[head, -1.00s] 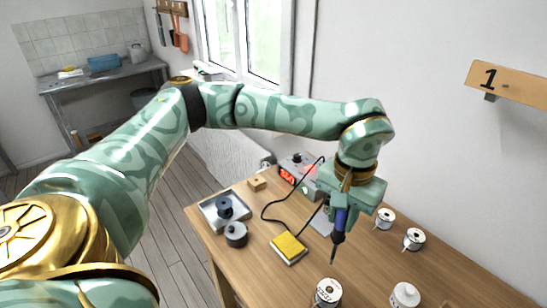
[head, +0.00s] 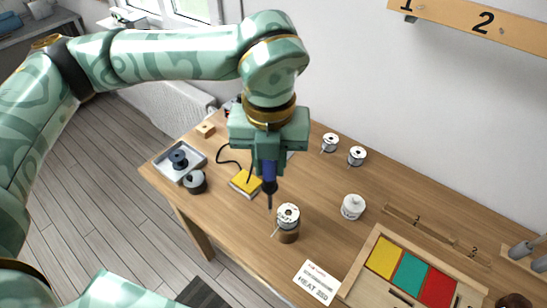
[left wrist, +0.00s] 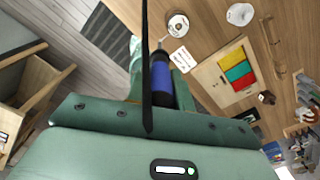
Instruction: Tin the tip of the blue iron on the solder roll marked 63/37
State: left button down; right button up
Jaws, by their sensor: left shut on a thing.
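My left gripper (head: 267,160) is shut on the blue iron (head: 268,175), which hangs tip down. The iron's dark tip ends just left of a solder roll (head: 288,214) in the head view; I cannot tell whether they touch. This roll sits on a brown stand, has dark print on its top that is too small to read surely, and a wire end sticks out at its lower left. In the left wrist view the blue handle (left wrist: 161,80) is partly covered by a black cord, and the roll (left wrist: 178,25) shows beyond it. My right gripper is not in view.
Two more rolls (head: 330,142) (head: 357,156) stand at the back. A white jar (head: 353,206) stands right of the stand. A yellow sponge (head: 246,183), a grey tray (head: 164,163) and a "HEAT 350" card (head: 316,283) lie around. A box with coloured panels (head: 371,287) is at the right.

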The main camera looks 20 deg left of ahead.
aim_at(274, 188)
pick_arm(q)
jog(key=n, duration=0.3)
jog(key=s+d+r+n, duration=0.1)
jog(key=shift+s+d+n, duration=0.1)
jog(key=shift+s+n, duration=0.05)
jog(key=shift+n, duration=0.95)
jog(key=shift+f+b, duration=0.4)
jog(key=shift+f, duration=1.1)
notch_tip(274, 188, down, 3)
jog(key=b, duration=0.3)
jog(key=shift+f, duration=0.2)
jog(key=shift+r, duration=0.1)
